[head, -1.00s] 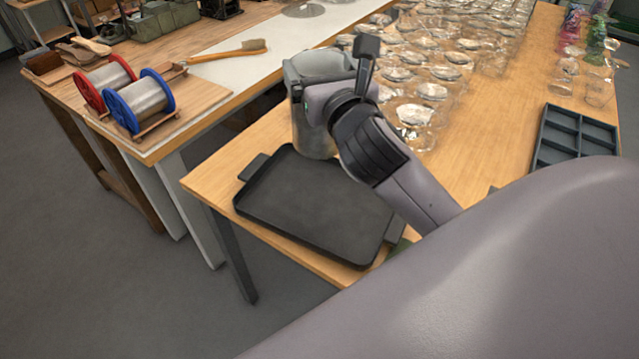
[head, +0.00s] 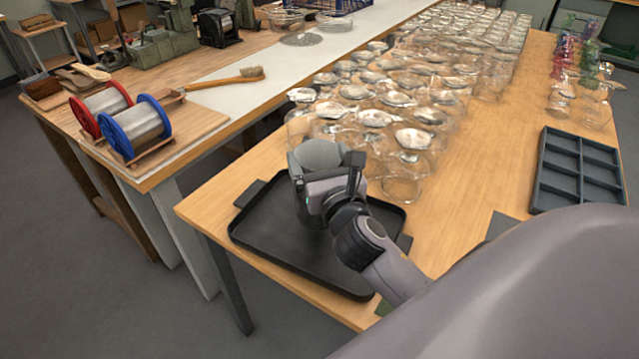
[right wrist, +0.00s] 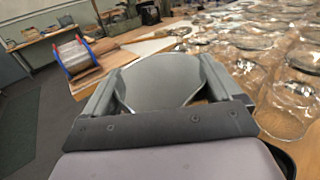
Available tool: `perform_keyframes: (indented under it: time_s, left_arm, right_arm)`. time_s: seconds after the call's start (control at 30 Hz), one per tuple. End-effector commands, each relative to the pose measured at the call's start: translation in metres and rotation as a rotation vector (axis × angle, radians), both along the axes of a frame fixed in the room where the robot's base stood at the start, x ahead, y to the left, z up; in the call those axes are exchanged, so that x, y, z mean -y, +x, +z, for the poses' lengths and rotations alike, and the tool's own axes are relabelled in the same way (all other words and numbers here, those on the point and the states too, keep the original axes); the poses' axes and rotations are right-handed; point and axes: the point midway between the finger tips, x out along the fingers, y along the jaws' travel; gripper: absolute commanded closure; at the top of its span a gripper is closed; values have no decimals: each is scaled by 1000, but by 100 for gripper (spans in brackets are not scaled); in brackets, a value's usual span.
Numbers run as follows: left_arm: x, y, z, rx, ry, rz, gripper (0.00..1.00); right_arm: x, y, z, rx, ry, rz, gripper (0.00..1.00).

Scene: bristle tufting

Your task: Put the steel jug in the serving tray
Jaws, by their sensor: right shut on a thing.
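The steel jug (head: 318,155) is mostly hidden behind my right gripper (head: 306,178) in the head view; its grey top shows. The right gripper is shut on the jug, over the serving tray. In the right wrist view the jug (right wrist: 158,82) sits between the two fingers of the right gripper (right wrist: 158,90). The black serving tray (head: 262,235) lies on the wooden table near its front left edge. I cannot tell whether the jug's base touches the tray floor. My left gripper is not in view.
Many clear glasses (head: 410,137) stand close behind the tray. A dark compartment tray (head: 578,170) lies at the right. At the left, a bench holds red and blue wire spools (head: 136,122) and a brush (head: 225,79). The tray's left part is clear.

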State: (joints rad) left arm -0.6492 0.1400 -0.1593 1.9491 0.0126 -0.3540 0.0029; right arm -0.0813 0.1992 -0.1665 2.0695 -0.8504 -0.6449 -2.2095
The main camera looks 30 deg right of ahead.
Motion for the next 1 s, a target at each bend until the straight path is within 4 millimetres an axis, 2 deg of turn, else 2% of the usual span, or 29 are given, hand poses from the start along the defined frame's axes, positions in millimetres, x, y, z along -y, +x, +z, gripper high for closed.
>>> perform_keyframes:
  time_s: [0.07,0.33,0.8,0.83,1.0]
  left_arm:
    - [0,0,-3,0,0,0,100]
    - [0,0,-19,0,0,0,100]
    - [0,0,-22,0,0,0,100]
    - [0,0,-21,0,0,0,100]
    - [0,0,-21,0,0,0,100]
  right_arm:
    - [0,0,-3,5,0,0,72]
    - [0,0,-41,4,2,0,72]
    - [0,0,-48,5,-1,2,72]
    - [0,0,-49,0,0,1,2]
    - [0,0,-49,0,0,1,0]
